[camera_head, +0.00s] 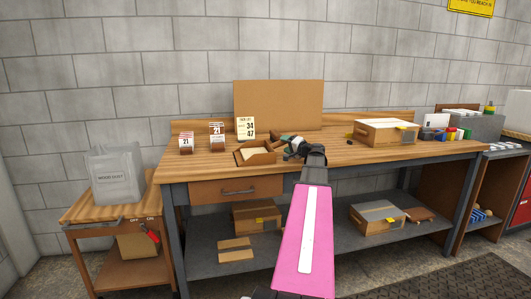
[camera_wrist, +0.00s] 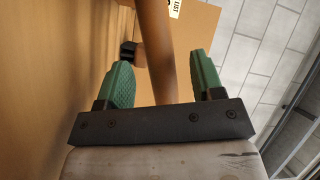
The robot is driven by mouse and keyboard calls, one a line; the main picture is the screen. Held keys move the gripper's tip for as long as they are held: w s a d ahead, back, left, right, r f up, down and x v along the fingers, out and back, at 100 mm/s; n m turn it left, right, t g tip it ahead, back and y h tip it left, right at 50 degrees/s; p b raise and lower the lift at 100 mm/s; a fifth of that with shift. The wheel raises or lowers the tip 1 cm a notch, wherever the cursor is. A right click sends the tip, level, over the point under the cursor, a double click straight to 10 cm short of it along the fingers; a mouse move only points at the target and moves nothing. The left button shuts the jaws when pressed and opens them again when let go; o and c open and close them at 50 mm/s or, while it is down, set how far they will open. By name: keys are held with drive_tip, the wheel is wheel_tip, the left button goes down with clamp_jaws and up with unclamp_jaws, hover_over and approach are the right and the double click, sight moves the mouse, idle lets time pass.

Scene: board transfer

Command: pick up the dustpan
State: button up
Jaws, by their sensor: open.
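A brown dustpan (camera_head: 257,157) with a paler inside lies on the workbench top, left of the middle, in the head view. My gripper (camera_head: 284,139) is just right of it, low over the bench. In the wrist view my gripper (camera_wrist: 160,72) has its two green fingers apart. A rounded brown bar (camera_wrist: 158,45), which looks like the dustpan's handle, runs between them. I see gaps at both sides of it near the fingertips. The dustpan's handle is mostly hidden by my gripper in the head view.
A taped cardboard box (camera_head: 385,133) stands on the workbench (camera_head: 345,154) to the right. Number cards (camera_head: 217,137) and an upright brown board (camera_head: 278,105) stand behind. A cart with a grey bin (camera_head: 117,174) is at the left.

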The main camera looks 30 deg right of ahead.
sight(284, 143)
drive_tip(key=x, duration=0.3)
drive_tip(key=c, duration=1.1)
drive_tip(key=shift+r, duration=0.15)
